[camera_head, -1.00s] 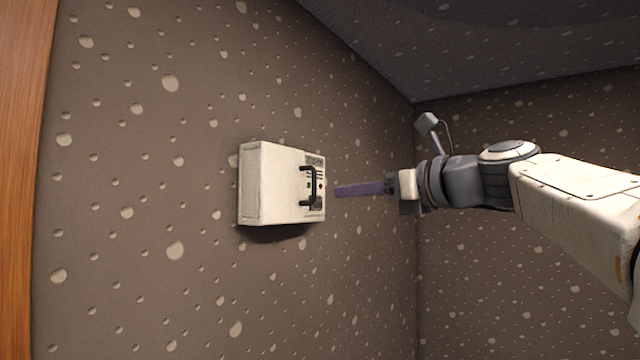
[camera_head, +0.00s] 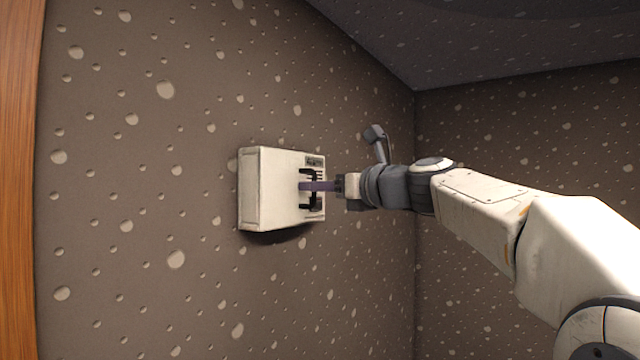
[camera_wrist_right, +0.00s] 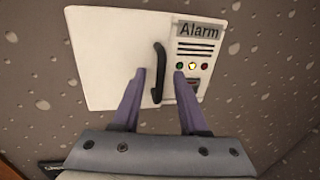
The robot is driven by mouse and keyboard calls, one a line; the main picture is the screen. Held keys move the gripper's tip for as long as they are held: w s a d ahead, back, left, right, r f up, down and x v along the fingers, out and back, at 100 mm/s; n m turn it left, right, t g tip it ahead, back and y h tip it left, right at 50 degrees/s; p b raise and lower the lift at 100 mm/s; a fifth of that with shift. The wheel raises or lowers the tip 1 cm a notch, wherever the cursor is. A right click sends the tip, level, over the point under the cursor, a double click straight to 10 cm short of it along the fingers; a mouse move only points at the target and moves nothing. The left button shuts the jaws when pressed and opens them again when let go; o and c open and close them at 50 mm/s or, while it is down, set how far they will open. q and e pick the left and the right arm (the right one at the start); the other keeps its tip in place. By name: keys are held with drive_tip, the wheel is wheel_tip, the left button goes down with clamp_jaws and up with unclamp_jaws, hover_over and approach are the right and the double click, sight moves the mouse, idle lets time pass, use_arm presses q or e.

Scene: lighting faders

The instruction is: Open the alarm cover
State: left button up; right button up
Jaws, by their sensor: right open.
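The white alarm box (camera_head: 268,188) is fixed to the wall, and its cover looks shut. In the right wrist view the cover (camera_wrist_right: 105,60) is the large plain panel on the left, with a black bar handle (camera_wrist_right: 159,72) along its right edge. My right gripper (camera_head: 304,186) is open at the handle, with its purple fingers reaching to the front of the box. In the right wrist view the fingers (camera_wrist_right: 160,78) stand on either side of the handle's lower part. I cannot tell whether they touch it. My left gripper is not in view.
Right of the cover is a fixed panel with an "Alarm" label (camera_wrist_right: 199,30), dark slots and small green, yellow and red lights (camera_wrist_right: 192,66). The speckled wall (camera_head: 150,270) around the box is bare. A wooden edge (camera_head: 18,180) stands at far left.

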clamp_jaws()
idle(1.4)
